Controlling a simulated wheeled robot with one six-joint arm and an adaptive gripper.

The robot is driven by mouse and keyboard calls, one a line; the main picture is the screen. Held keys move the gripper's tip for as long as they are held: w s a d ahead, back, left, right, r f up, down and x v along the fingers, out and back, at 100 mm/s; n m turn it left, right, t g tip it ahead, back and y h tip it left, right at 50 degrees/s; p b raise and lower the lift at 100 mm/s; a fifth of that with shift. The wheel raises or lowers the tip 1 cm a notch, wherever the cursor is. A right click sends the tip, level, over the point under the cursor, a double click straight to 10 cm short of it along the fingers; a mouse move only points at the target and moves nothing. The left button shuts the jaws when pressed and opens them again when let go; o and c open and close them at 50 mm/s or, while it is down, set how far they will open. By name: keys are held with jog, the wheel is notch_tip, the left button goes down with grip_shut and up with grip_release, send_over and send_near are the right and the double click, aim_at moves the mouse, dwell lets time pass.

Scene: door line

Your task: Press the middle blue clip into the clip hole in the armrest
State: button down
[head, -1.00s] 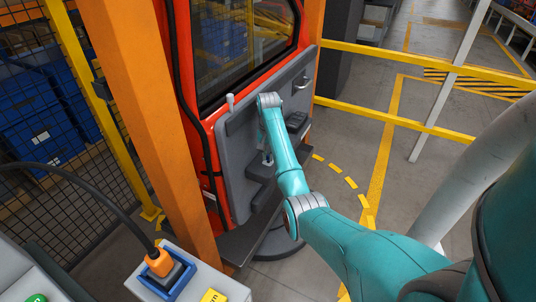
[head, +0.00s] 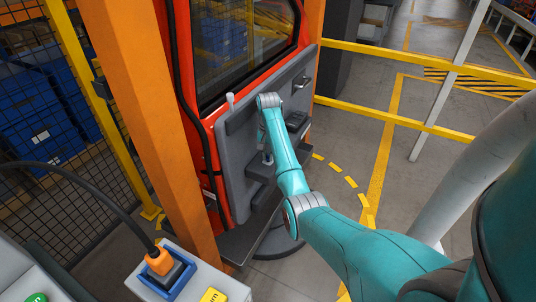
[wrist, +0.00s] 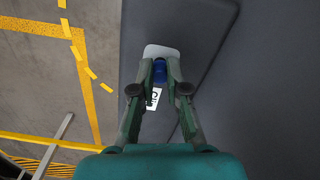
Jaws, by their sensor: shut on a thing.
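In the wrist view my gripper (wrist: 160,72) is shut on a blue clip (wrist: 160,70), held between the two fingertips. The clip is at the near edge of a light grey patch (wrist: 161,50) on the dark grey armrest (wrist: 190,25). A white label with black letters (wrist: 155,97) lies just below it, partly covered by a finger. The clip hole is not visible, and I cannot tell whether the clip touches the armrest. In the head view my gripper (head: 267,158) is small beside the door panel, and its clip cannot be made out there.
The orange-red door (head: 197,150) carries a dark grey inner panel (head: 235,140) with a handle (head: 301,82). An orange post (head: 150,120) stands to the left. Yellow rails (head: 420,62) run behind at right. A grey control box (head: 190,285) is at the front left.

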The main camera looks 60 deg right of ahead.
jog(key=shift+f, duration=0.75)
dwell(0.4)
jog(key=c, duration=1.1)
grip_release()
jog(key=shift+r, duration=0.15)
